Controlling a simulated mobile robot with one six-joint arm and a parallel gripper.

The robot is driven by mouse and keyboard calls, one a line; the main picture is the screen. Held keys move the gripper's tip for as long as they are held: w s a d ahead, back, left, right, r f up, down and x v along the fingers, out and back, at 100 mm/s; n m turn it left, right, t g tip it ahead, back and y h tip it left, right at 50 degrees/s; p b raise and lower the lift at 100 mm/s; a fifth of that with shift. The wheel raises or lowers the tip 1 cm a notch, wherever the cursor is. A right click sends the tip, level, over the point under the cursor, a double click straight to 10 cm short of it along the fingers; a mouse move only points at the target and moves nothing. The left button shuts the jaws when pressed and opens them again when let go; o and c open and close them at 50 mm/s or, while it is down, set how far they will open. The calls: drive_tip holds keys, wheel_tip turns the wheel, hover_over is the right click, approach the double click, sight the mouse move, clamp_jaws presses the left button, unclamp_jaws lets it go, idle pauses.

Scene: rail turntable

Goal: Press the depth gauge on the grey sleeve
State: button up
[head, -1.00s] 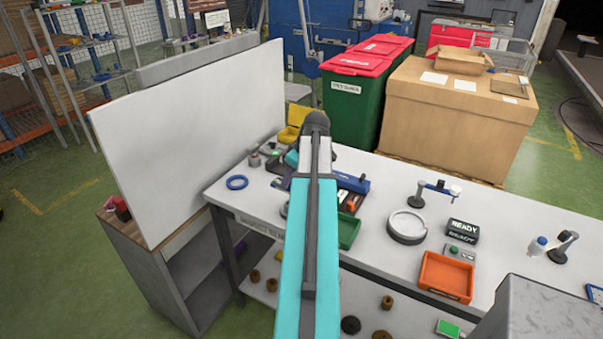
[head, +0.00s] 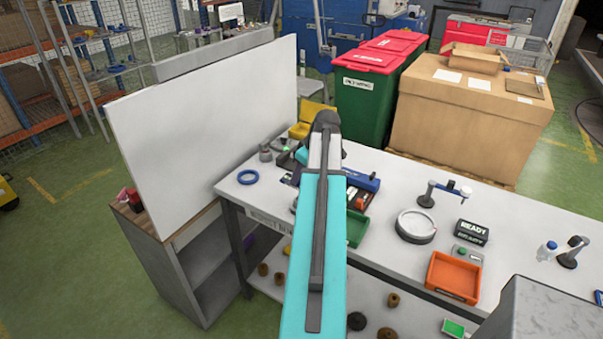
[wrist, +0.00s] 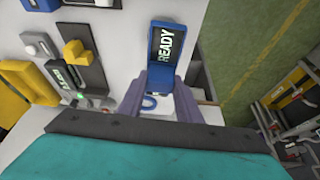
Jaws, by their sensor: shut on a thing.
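In the wrist view, a blue gauge (wrist: 163,75) with a dark display reading READY sits between the two fingers of my gripper (wrist: 162,98). The gripper is shut on it. The gauge hangs over the pale bench top near its edge. In the head view my arm hides the gripper and gauge. A small grey cylindrical piece (head: 265,153) stands at the back left of the bench; I cannot tell for sure that it is the grey sleeve. In the wrist view I cannot make out the sleeve or any contact with the gauge.
A blue ring (head: 248,177) lies at the bench's left end, beside a tall white panel (head: 215,110). A green tray (head: 357,228), an orange tray (head: 453,276), a round grey fixture (head: 415,227) and a READY display (head: 472,232) stand to the right. Yellow bins (head: 311,120) are behind.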

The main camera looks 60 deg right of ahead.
drive_tip(key=shift+f+b, duration=1.2)
drive_tip(key=shift+f, duration=1.4)
drive_tip(key=shift+f, duration=0.1)
drive_tip(key=shift+s+f+b, duration=0.1)
drive_tip(key=shift+f+b, duration=0.3)
drive_tip(key=shift+f, duration=0.1)
idle(1.2)
drive_tip(key=shift+r, duration=0.1)
drive_tip(key=shift+r+p, duration=1.75)
drive_tip(key=shift+r, duration=1.75)
